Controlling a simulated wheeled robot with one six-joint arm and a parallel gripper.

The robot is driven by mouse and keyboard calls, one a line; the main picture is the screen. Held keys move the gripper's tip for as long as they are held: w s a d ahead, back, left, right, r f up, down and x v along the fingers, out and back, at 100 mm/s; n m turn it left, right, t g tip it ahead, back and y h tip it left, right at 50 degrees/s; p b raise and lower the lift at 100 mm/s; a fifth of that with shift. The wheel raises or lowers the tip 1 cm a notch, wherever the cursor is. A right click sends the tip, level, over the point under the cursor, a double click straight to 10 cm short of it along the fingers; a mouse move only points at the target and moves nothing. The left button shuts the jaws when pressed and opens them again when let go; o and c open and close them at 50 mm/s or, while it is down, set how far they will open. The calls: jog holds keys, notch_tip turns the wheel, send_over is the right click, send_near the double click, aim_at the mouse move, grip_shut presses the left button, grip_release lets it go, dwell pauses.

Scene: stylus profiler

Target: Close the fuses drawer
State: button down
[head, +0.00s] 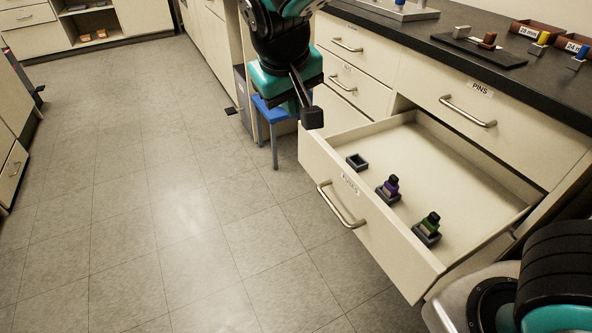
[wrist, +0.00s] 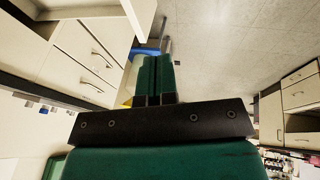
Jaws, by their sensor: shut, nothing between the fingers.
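The fuses drawer (head: 362,215) is a cream drawer pulled well out of the cabinet in the head view. Its front carries a label and a silver bar handle (head: 339,206). Inside are a small empty dark holder (head: 357,162), a holder with a purple-topped piece (head: 389,189) and one with a green-topped piece (head: 428,228). My gripper (head: 308,112) is above and just beyond the drawer's far front corner, apart from the handle. In the wrist view my gripper (wrist: 156,75) has its teal fingers together with nothing between them.
The PINS drawer (head: 470,105) above is shut. The dark counter (head: 440,30) holds trays and small coloured pieces. A blue stool (head: 270,112) stands by the cabinet, behind my gripper. The tiled floor (head: 170,200) in front of the drawer is clear.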

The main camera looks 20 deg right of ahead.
jog(key=w+a+f+m+t+h+b, duration=0.25)
jog(key=w+a+f+b, duration=0.2)
jog(key=f, duration=0.35)
jog(key=b, duration=0.4)
send_near(303, 144)
notch_tip(303, 144, down, 4)
jog(key=w+a, duration=0.2)
jog(key=a, duration=0.1)
jog(key=shift+n+g, duration=0.35)
jog(key=shift+w+d+f+b, duration=0.1)
jog(key=shift+w+d+b, duration=0.15)
jog(key=shift+d, duration=0.95)
jog(key=shift+w+d+b, duration=0.15)
jog(key=shift+w+d, duration=0.15)
jog(key=shift+d, duration=0.85)
